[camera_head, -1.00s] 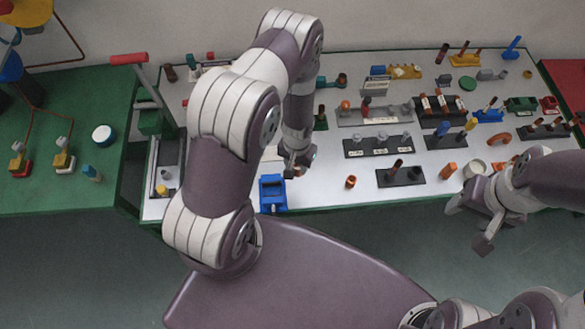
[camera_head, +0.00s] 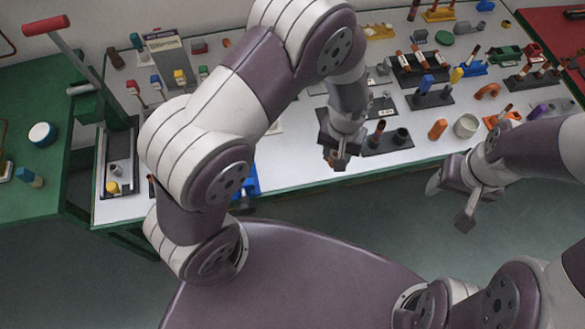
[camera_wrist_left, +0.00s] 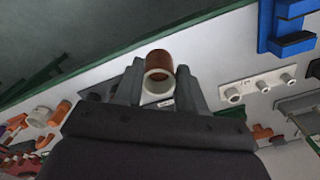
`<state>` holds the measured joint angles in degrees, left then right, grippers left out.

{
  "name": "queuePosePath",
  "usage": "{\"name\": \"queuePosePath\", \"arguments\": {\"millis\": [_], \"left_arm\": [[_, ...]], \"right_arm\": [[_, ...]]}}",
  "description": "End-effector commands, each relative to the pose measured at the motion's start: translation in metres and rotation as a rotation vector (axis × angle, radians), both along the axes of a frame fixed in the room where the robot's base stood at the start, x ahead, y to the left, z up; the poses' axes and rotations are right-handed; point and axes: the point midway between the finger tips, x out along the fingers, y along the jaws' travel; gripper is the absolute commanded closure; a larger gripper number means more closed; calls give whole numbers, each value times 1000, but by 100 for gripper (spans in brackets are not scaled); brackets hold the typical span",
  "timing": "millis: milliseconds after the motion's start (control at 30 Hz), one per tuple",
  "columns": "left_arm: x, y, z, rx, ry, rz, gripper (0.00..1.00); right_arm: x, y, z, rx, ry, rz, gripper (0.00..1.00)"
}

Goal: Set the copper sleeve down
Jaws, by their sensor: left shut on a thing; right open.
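My left gripper (camera_head: 340,160) is over the front edge of the bench, left of a black two-post stand (camera_head: 388,142). It is shut on the copper sleeve, whose brown end shows small below the fingers in the head view (camera_head: 336,164). In the left wrist view the sleeve (camera_wrist_left: 158,62) sits between the two grey fingertips, with a pale ring at its near end. I cannot tell whether it touches the bench. On the stand, one post carries a copper-coloured piece (camera_head: 377,130); the other is bare black. My right gripper (camera_head: 452,203) is open and empty, in front of the bench.
A blue block (camera_head: 246,182) lies near the front edge, partly behind my left arm. An orange cylinder (camera_head: 437,129) and a pale cup (camera_head: 466,125) stand right of the stand. A red-handled lever (camera_head: 46,26) rises at the left. Several parts crowd the back.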

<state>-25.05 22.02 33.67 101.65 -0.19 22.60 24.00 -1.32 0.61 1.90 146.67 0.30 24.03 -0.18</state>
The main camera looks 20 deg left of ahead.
Motion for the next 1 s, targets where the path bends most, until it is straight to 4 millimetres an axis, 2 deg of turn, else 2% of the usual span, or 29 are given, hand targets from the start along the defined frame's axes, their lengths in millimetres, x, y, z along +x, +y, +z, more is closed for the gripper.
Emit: {"name": "queuePosePath", "arguments": {"millis": [67, 167, 400, 500, 633, 833, 1000], "left_arm": [[-4, 6, 0, 1, 2, 40, 91], [-2, 24, -8, 2, 5, 65, 91], [8, 93, -50, 1, 5, 67, 91], [11, 110, -62, 1, 2, 63, 91], [12, 119, -74, 1, 3, 59, 91], [12, 119, -107, 1, 3, 57, 91], [13, 118, -110, 0, -1, 57, 91]], "right_arm": [[0, 0, 4, 0, 0, 0, 41], [0, 0, 11, 0, 0, 0, 41], [0, 0, 31, 0, 0, 0, 41], [0, 0, 34, 0, 0, 0, 41], [0, 0, 37, 0, 0, 0, 41], [0, 0, 46, 0, 0, 0, 41], [0, 0, 45, 0, 0, 0, 41]]}}
